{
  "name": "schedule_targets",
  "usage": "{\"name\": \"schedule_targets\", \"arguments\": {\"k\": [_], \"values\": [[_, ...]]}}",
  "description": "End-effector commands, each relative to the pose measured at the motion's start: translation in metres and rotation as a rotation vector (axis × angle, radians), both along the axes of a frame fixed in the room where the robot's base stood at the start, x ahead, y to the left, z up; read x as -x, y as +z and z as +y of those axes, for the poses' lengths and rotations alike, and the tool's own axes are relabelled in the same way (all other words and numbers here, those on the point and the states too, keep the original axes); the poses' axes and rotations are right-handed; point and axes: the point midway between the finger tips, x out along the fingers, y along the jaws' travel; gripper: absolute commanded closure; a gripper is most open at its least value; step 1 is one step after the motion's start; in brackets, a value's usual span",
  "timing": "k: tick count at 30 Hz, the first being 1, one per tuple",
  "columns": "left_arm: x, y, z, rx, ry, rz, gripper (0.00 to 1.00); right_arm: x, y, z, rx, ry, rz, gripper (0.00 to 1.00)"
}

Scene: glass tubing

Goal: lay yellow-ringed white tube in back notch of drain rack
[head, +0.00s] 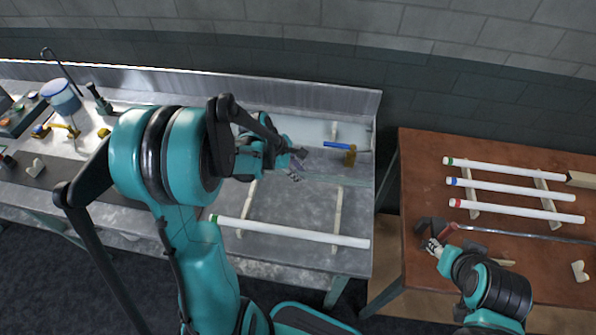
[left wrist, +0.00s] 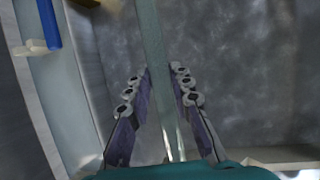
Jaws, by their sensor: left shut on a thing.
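My left gripper (head: 297,170) is shut on a long, straight, pale grey-green tube, which looks see-through and runs to the right above the bench in the head view. In the left wrist view the tube (left wrist: 152,35) lies between the two rows of finger pads (left wrist: 161,95). No yellow ring shows on it. The drain rack has two pale rails (head: 337,215) on the metal bench. A white tube with a green ring (head: 290,232) lies across their front end. The left rail is partly hidden by my arm. My right gripper (head: 436,240) is low over the brown table; its jaws are unclear.
Green-, blue- and red-ringed white tubes (head: 510,188) lie on supports on the brown table (head: 418,165). A thin metal rod (head: 530,236) lies in front of them. A gap separates bench and table.

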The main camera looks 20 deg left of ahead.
Motion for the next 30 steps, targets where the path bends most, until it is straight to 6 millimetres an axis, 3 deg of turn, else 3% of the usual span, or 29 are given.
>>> {"name": "schedule_targets", "arguments": {"k": [7, 8, 10, 22, 26, 30], "values": [[0.0, -0.009, 0.0, 0.0, 0.0, 0.0, 1.0, 0.0, -0.009, 0.0, 0.0, 0.0, 0.0, 0.61], [0.0, -0.009, 0.0, 0.0, 0.0, 0.0, 0.76, 0.0, -0.009, 0.0, 0.0, 0.0, 0.0, 0.61], [0.0, -0.008, 0.0, 0.0, 0.0, 0.0, 0.58, 0.0, -0.008, 0.0, 0.0, 0.0, 0.0, 0.61], [0.0, -0.002, 0.0, 0.0, 0.0, 0.0, 0.58, 0.0, -0.002, 0.0, 0.0, 0.0, 0.0, 0.61], [0.002, 0.014, 0.003, 0.0, 0.002, 0.0, 0.58, 0.0, 0.01, 0.0, 0.0, 0.0, 0.0, 0.61], [0.012, 0.045, 0.014, 0.001, 0.003, 0.0, 0.58, 0.0, 0.019, 0.0, 0.0, 0.0, 0.0, 0.61]]}}
